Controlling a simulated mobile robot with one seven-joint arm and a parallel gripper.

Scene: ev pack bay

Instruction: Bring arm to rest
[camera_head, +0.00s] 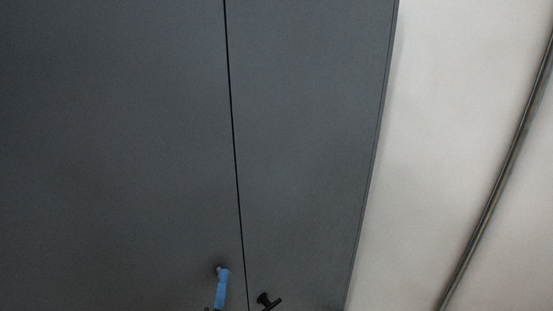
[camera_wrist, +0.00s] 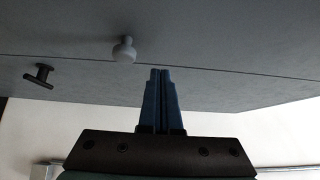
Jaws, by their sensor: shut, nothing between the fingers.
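My gripper (camera_wrist: 160,71) shows in the wrist view with its two blue fingers together, shut and empty. In the head view the blue fingers of my gripper (camera_head: 222,274) stand at the bottom edge, in front of the left dark panel. A round grey knob (camera_wrist: 124,50) is just to the left of and above the fingertips in the wrist view, apart from them in the picture. How far the tips are from the panel I cannot tell. Most of my arm is out of view.
A dark grey cabinet front (camera_head: 110,130) with a vertical seam fills much of the head view. A black T-shaped handle (camera_head: 268,300) is right of the seam; it also shows in the wrist view (camera_wrist: 40,76). A pale wall (camera_head: 440,120) with a metal pipe (camera_head: 497,185) is on the right.

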